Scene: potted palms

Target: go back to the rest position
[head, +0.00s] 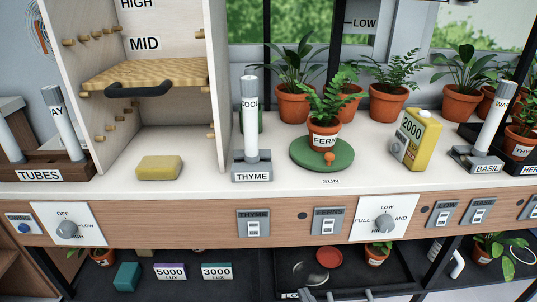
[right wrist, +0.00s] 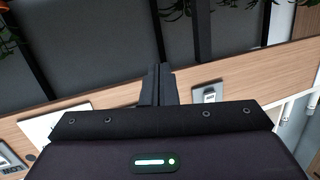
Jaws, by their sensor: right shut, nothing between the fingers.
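My right gripper (head: 318,295) shows only as a small grey part at the bottom edge of the head view, in front of the lower shelf. In the right wrist view its two dark fingers (right wrist: 157,84) are together with nothing between them. Past them are a wooden panel and dark surfaces. The gripper is apart from the fern pot (head: 323,138) on its green turntable (head: 322,161) and from everything else on the bench top. My left gripper is not in view.
The white bench top (head: 205,180) holds a yellow sponge (head: 159,167), the thyme tube stand (head: 251,165), a yellow 2000 box (head: 415,140) and the basil stand (head: 478,158). Below are a panel with dials and switches (head: 253,222) and a dark shelf with a red dish (head: 329,257) and lux blocks (head: 171,272).

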